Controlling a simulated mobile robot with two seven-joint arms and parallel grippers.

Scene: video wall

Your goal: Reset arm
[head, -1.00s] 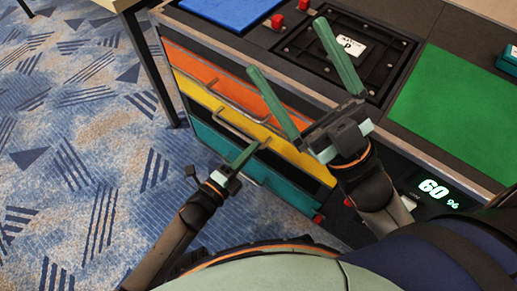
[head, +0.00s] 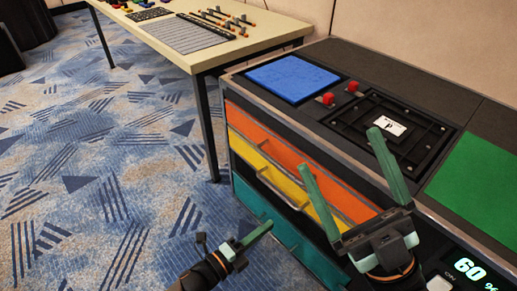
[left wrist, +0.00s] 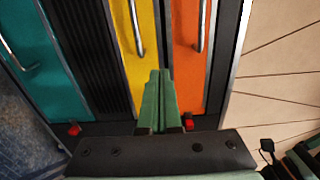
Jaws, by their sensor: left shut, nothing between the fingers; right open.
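My left gripper (head: 266,227) is shut and empty, low in the head view, in front of the cabinet's teal drawer (head: 305,250). In the left wrist view its green fingers (left wrist: 160,74) are together, pointing towards the drawer fronts. My right gripper (head: 342,152) is open, its two green fingers spread and empty. It overlaps the cabinet front and top in the picture; its distance from them is hard to tell.
The cabinet has an orange drawer (head: 300,163) and a yellow drawer (head: 262,165) with bar handles. Its top carries a blue panel (head: 297,78), red blocks (head: 326,99), a black frame (head: 430,140) and a green panel (head: 480,180). A table (head: 270,30) with small items stands behind; carpet (head: 100,190) is clear at left.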

